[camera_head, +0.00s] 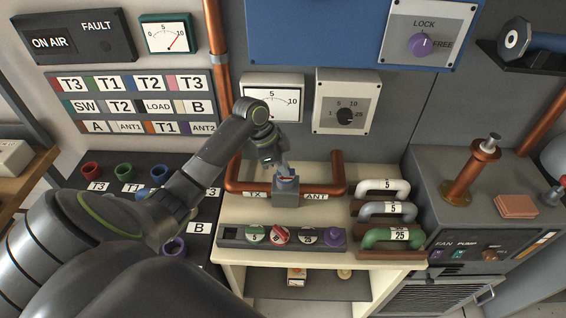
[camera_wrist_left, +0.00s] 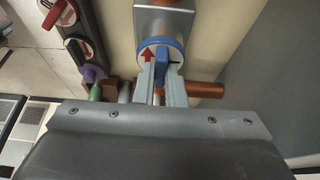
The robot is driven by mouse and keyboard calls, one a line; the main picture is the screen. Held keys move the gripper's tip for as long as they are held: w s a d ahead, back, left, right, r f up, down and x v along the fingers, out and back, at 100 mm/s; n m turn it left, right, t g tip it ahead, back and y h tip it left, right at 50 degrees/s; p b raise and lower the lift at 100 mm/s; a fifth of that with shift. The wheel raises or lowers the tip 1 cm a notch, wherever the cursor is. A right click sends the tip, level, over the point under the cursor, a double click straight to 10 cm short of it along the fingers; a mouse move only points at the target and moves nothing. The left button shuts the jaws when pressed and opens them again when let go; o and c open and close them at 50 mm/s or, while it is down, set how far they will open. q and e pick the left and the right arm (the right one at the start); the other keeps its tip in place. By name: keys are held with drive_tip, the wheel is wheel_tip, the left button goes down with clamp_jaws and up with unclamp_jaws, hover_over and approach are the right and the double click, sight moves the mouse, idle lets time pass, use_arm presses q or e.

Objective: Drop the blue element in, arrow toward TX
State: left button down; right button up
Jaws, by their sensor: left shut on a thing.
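The blue element (camera_wrist_left: 163,50) has a white face with a red arrow and a blue grip bar. My left gripper (camera_wrist_left: 160,80) is shut on that bar. The arrow points up in the left wrist view, which is toward the TX side. In the head view my left gripper (camera_head: 283,168) is at the grey metal socket block (camera_head: 286,197), between the TX label (camera_head: 255,194) and the ANT label (camera_head: 316,196). The element is over or at the block's top; I cannot tell how far it is seated. My right gripper is not in view.
A dark tray (camera_head: 229,236) with green, red, black and purple elements lies in front of the block. Copper pipes (camera_head: 338,172) run on both sides. Numbered U-shaped links (camera_head: 384,210) stand at the right. Meters and a knob panel (camera_head: 346,101) are behind.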

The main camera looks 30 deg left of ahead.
use_arm(q)
drive_tip(key=c, duration=1.5)
unclamp_jaws()
drive_tip(key=b+v, duration=0.3)
drive_tip(key=v, duration=0.9)
drive_tip(key=shift+s, duration=0.15)
